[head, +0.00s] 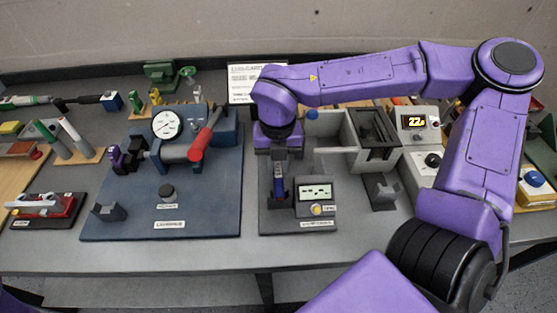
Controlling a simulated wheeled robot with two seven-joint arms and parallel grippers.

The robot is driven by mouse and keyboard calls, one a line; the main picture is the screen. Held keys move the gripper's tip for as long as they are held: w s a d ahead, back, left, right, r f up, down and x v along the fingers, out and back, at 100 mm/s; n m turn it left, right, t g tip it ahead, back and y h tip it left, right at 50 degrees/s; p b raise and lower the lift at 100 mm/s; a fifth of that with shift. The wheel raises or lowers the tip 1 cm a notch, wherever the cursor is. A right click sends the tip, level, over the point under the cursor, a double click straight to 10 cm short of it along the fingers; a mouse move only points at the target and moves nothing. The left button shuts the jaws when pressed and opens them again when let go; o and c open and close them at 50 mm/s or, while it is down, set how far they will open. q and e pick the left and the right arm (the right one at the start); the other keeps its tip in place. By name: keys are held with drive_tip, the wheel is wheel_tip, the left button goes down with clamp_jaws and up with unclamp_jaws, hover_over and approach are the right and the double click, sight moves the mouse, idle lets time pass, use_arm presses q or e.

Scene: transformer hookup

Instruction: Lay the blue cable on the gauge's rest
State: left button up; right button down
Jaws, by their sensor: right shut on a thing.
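The gauge (316,192) is a grey box with a light display and a yellow button, on a dark base plate in the middle of the bench. My right gripper (279,178) points down just left of the display, over the same base. My left gripper is not in view.
Left of the gauge stands a blue base plate (210,222) with a dial (167,124) and a red-handled lever (206,133). To the right are a grey open-topped box (372,140) and a unit with a lit display (416,121). My right arm spans the right side.

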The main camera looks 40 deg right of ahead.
drive_tip(key=shift+f, duration=0.3)
idle(0.5)
drive_tip(key=c, duration=0.9)
unclamp_jaws()
drive_tip(key=shift+c, duration=0.2)
drive_tip(key=shift+r, duration=0.15)
wheel_tip(320, 180, up, 7)
drive_tip(key=p, duration=0.6)
drive_tip(key=shift+p, duration=0.35)
